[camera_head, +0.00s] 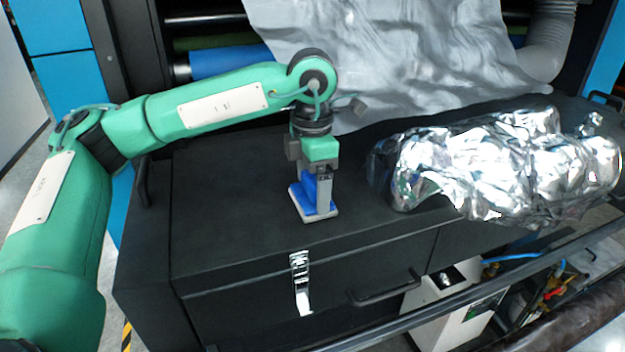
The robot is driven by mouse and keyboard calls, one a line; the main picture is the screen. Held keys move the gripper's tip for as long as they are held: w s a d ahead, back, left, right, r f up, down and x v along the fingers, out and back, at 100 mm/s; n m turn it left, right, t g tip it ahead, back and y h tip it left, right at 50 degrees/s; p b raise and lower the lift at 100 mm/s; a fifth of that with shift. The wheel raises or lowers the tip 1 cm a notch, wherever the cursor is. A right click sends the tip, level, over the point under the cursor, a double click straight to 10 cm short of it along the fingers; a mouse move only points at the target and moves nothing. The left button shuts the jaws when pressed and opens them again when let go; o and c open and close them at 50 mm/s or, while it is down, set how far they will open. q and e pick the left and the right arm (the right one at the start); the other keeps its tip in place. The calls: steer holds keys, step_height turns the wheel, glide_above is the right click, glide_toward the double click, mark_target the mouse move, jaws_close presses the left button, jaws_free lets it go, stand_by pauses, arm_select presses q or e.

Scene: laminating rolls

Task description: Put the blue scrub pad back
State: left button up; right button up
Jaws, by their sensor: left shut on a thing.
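The blue scrub pad (299,199) stands on the black cabinet top, near its front edge. It has a blue body and a pale grey base. My left gripper (315,190) points down over it and is shut on it. The gripper fingers hide part of the pad. The pad's base looks to be at the cabinet surface, but I cannot tell whether it touches. My right gripper is not in view.
A crumpled silver foil-wrapped bundle (500,165) lies on the cabinet top to the right. A grey sheet (400,60) hangs behind, with a blue roll (228,62) at the back left. A metal latch (302,283) and a handle (385,290) are on the cabinet front. The cabinet top left of the pad is clear.

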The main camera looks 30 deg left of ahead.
mark_target(314, 177)
arm_select(q)
steer(key=shift+f, duration=0.2)
steer(key=o, duration=0.8)
steer(key=shift+r, duration=0.1)
steer(key=shift+c, duration=0.2)
steer(key=shift+o, duration=0.6)
steer(key=shift+r, duration=0.4)
step_height(314, 177, up, 10)
steer(key=shift+r+b, duration=0.1)
steer(key=shift+b, duration=0.95)
steer(key=shift+r, duration=0.65)
steer(key=shift+f, duration=0.1)
